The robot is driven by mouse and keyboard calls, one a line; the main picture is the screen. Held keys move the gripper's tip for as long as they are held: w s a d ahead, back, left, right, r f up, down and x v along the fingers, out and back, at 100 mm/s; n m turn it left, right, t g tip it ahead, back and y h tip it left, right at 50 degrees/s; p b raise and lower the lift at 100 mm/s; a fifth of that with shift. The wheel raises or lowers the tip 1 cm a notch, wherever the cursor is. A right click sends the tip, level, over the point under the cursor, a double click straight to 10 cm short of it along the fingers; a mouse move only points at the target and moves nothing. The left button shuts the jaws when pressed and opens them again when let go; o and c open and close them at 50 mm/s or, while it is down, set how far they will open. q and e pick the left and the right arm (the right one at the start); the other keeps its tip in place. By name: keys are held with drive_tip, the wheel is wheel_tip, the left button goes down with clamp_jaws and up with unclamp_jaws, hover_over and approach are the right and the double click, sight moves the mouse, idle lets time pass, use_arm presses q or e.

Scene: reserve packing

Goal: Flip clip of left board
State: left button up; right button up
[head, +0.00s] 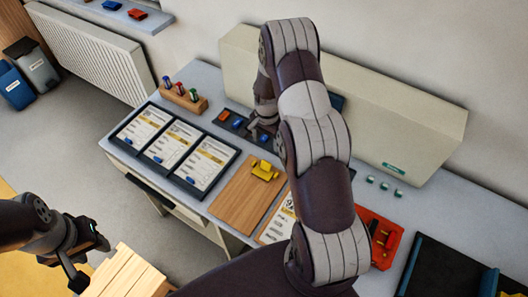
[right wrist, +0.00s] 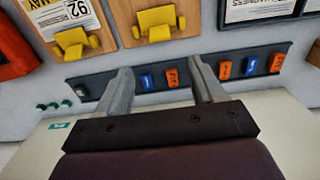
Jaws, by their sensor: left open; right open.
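The left board (head: 238,198) is a bare wooden board on the table. Its yellow clip (head: 264,170) sits at its far edge. In the right wrist view, this clip (right wrist: 157,24) lies beyond my fingertips, apart from them. The other board (right wrist: 97,10) holds a printed sheet under a yellow clip (right wrist: 75,41); in the head view my right arm partly covers its sheet (head: 277,220). My right gripper (right wrist: 162,72) is open and empty over the dark strip behind the boards. My left gripper (head: 91,258) is open and empty off the table's left front.
The dark strip (right wrist: 218,74) holds blue and orange pieces. Three framed sheets (head: 173,143) lie left of the left board. A wooden rack (head: 184,97) with coloured pegs stands behind them. A red tray (head: 379,240) is at right. A long beige box (head: 400,120) stands along the wall.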

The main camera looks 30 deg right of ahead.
sight(267, 162)
drive_tip(key=f+p, duration=0.1)
drive_tip(key=f, duration=0.4)
drive_tip(key=f+p, duration=0.2)
drive_tip(key=f, duration=0.4)
drive_tip(key=shift+w+d, duration=0.2)
drive_tip(key=shift+s+a+f, duration=0.25)
drive_tip(key=shift+s+a, duration=0.05)
drive_tip(key=shift+w+d, duration=0.1)
drive_tip(key=shift+d+f, duration=0.1)
drive_tip(key=shift+f, duration=0.05)
drive_tip(key=c, duration=1.1)
drive_tip(key=shift+o, duration=0.2)
drive_tip(key=b, duration=0.2)
drive_tip(key=f+y+b, duration=0.1)
drive_tip(key=b, duration=0.3)
drive_tip(key=shift+w+d+f+g+y, duration=0.3)
drive_tip(key=shift+d+f+g, duration=0.05)
drive_tip(key=shift+f+g, duration=0.05)
drive_tip(key=y+b, duration=0.1)
drive_tip(key=b, duration=0.3)
drive_tip(key=shift+w+d+r+g+y, duration=0.1)
drive_tip(key=shift+d+r+g+y, duration=0.1)
drive_tip(key=shift+d+g+y, duration=0.2)
drive_tip(key=shift+r+b, duration=0.2)
drive_tip(key=shift+b, duration=0.2)
drive_tip(key=shift+r, duration=0.15)
